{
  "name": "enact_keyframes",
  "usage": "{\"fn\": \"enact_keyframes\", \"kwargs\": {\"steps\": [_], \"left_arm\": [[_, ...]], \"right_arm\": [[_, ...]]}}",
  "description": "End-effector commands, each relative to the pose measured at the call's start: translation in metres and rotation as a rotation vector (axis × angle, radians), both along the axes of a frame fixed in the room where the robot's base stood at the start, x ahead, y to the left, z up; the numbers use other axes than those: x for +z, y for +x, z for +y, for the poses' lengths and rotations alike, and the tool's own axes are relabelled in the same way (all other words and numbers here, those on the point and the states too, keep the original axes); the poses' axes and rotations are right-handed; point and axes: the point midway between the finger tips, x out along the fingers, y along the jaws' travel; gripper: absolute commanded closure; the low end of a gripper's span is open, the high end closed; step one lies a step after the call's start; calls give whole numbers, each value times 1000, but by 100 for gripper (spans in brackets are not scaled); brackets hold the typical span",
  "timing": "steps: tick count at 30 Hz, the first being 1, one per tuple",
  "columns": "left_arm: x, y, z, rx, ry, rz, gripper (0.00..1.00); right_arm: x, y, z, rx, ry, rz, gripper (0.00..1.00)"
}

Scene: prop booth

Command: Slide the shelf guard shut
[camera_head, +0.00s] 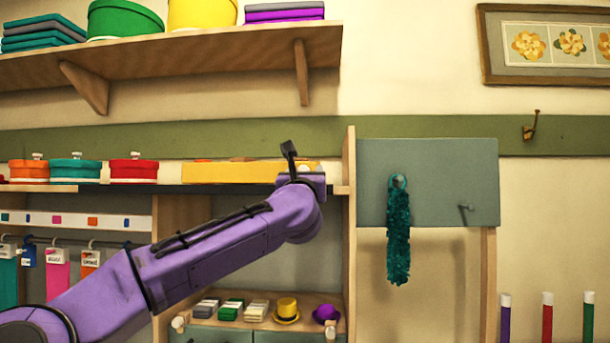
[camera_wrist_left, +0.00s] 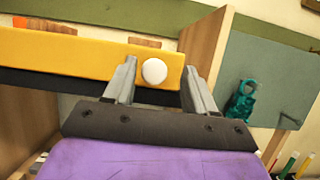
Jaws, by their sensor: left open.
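The shelf guard (camera_head: 230,172) is a yellow bar along the front of the middle shelf, and it also shows in the left wrist view (camera_wrist_left: 60,53). Its round white knob (camera_wrist_left: 154,72) sits near the bar's right end. My left gripper (camera_head: 302,166) is at this end of the guard. In the left wrist view its open fingers (camera_wrist_left: 160,68) stand on either side of the knob, with a gap visible on both sides. My purple left arm hides part of the shelving below the guard. My right gripper is not in view.
A wooden upright (camera_head: 349,220) stands just right of the guard. Beyond it is a grey-green panel (camera_head: 450,180) with a teal feathery strip (camera_head: 398,235) hanging on it. Round lidded boxes (camera_head: 133,170) stand left of the guard. Small hats (camera_head: 287,308) sit below.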

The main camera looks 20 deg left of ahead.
Motion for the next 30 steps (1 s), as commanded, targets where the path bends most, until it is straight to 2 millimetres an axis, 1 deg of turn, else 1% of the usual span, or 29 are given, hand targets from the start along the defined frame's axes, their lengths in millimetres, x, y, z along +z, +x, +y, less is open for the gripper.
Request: {"fn": "enact_keyframes", "kwargs": {"steps": [2,5,9,12,15,19,30], "left_arm": [[-7,-7,-2,-1,0,-1,45],[-19,-25,-8,-3,1,-2,45],[-32,-56,-18,-4,2,-4,45],[-39,-74,-24,-3,0,-1,45],[-41,-86,-28,-3,1,-1,45],[-41,-92,-30,-2,2,0,45],[-40,-91,-30,-2,2,1,45]], "right_arm": [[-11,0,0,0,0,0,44],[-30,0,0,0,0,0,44],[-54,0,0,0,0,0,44],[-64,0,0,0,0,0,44],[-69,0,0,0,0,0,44],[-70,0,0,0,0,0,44],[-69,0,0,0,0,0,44]]}}
